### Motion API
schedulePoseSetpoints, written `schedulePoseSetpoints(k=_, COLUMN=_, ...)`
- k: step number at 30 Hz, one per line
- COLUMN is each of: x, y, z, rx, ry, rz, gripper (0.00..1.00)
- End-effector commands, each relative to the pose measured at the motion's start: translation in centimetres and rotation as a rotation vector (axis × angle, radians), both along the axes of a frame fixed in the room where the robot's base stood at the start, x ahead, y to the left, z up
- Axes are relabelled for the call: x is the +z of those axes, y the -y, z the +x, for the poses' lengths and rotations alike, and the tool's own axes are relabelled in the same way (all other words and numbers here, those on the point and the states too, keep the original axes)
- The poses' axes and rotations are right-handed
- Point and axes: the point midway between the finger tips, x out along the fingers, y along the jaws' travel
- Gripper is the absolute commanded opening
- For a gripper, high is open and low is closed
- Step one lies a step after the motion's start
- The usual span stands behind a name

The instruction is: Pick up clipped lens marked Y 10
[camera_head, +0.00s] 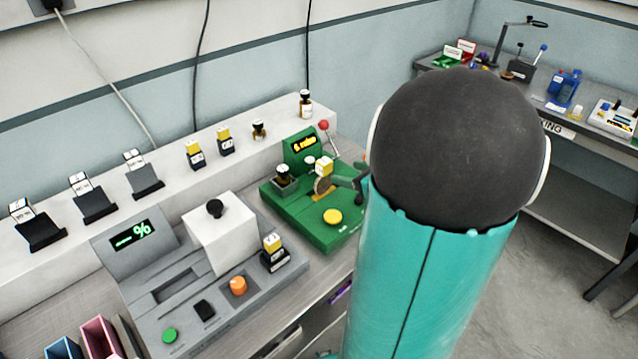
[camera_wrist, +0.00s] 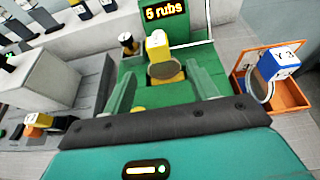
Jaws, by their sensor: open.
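A lens with a yellow clip (camera_head: 324,168) stands on the green machine (camera_head: 335,240) in the head view. In the wrist view the same yellow-clipped lens (camera_wrist: 158,40) is upright with its round lens below the clip. The mark on its white top is too small to read. My gripper (camera_wrist: 158,70) is open, with one finger to each side of the lens in the picture; I cannot tell whether they touch it. In the head view my gripper (camera_head: 352,182) is just right of the lens, partly hidden by my arm.
A blue-clipped lens (camera_wrist: 276,66) marked Y 3 sits in an orange tray (camera_wrist: 290,97) at right. A grey console (camera_head: 195,285) with a white block (camera_head: 220,240) stands left.

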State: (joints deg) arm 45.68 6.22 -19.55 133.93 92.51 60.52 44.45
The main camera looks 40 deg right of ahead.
Motion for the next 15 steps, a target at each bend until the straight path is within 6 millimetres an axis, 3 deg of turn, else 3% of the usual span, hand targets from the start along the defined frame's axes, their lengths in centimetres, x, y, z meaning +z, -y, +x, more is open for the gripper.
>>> schedulePoseSetpoints(k=6, x=-1.6, y=-0.2, z=3.8, rx=0.004, ry=-0.001, rz=-0.001, gripper=0.58)
schedulePoseSetpoints(k=15, x=-3.0, y=-0.7, z=6.3, rx=0.006, ry=-0.002, rz=0.001, gripper=0.58)
